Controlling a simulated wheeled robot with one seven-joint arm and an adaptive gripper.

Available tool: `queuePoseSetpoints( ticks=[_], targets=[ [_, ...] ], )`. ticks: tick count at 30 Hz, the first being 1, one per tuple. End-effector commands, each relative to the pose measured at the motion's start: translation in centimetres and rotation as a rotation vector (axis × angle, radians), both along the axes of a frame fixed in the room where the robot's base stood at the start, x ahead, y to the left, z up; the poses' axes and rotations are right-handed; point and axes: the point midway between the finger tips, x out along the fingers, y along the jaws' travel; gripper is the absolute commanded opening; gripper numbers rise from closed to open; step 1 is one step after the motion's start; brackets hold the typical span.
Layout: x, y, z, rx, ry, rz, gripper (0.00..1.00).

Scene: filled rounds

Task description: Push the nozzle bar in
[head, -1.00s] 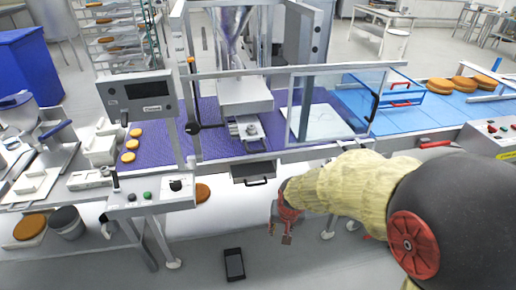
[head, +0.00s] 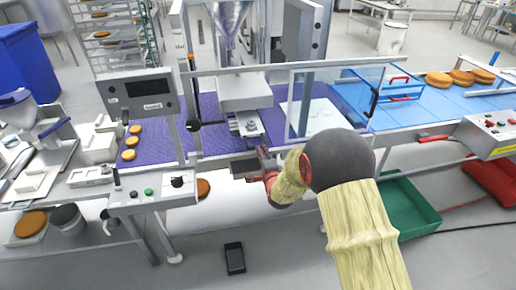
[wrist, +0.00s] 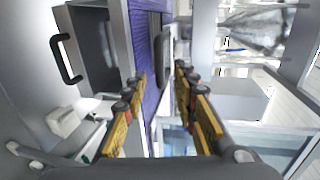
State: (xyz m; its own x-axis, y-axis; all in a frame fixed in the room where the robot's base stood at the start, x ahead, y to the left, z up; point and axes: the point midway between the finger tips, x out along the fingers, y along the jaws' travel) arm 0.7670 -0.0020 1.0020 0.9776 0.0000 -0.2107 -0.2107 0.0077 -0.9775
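The nozzle bar (head: 247,127) is a grey metal piece with a handle, sticking out below the white housing under the hopper, over the purple belt. In the wrist view its dark handle (wrist: 159,58) shows ahead, between my two fingers. My gripper (head: 264,160) is just in front of the belt's front rail, close below the bar in the head view. In the wrist view my gripper (wrist: 159,85) is open, its yellow fingers apart with nothing between the tips. I cannot tell whether a finger touches the handle.
A grey drawer with a black handle (wrist: 66,58) sits beside my fingers, below the belt. A clear guard panel (head: 330,103) stands right of the bar. A control box (head: 152,193) is at the left front. A green crate (head: 410,212) lies on the floor at right.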

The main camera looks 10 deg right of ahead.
Motion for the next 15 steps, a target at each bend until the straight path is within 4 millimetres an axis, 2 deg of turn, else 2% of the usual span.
queuePoseSetpoints(
  ticks=[9,15],
  targets=[
    [4.7,0.0,-1.2,-0.003,0.001,0.001,0.28],
    [6.3,0.0,-1.5,-0.003,0.002,0.001,0.28]
  ],
)
